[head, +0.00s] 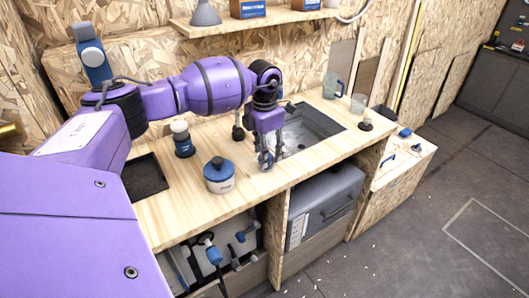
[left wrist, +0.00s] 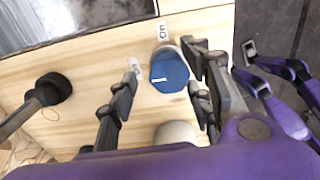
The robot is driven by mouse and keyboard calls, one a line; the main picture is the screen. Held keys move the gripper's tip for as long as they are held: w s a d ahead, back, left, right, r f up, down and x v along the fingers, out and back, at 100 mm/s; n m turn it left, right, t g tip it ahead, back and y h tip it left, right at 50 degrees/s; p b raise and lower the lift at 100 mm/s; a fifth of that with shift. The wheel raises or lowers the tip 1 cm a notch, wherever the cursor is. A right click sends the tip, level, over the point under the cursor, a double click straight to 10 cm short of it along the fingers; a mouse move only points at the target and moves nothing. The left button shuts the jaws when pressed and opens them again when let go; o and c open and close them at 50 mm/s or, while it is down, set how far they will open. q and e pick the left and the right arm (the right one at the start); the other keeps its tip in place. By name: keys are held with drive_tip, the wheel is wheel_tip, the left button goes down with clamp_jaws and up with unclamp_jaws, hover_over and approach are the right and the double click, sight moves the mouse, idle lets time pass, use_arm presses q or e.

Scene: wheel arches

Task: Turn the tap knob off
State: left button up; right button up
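The tap knob (left wrist: 170,72) is a round blue cap with a short white mark, on the wooden counter (left wrist: 95,65). The mark lies on its left side in the left wrist view. A white "on" label (left wrist: 163,30) is above it and another small label (left wrist: 134,65), unreadable, is to its left. My left gripper (head: 266,160) points down at the counter beside the sink. In the left wrist view its fingers (left wrist: 160,98) are spread, with the knob between them, nearer the right finger. Contact cannot be told. My right gripper is not clearly shown.
The sink (head: 308,130) lies right of the gripper, with a black tap (head: 238,131) behind. The counter's front edge is close.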

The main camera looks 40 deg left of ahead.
use_arm(q)
drive_tip(key=shift+d, duration=0.1)
drive_tip(key=shift+r, duration=0.25)
wheel_tip(320, 180, up, 11)
drive_tip(key=shift+r, duration=0.2)
idle(0.5)
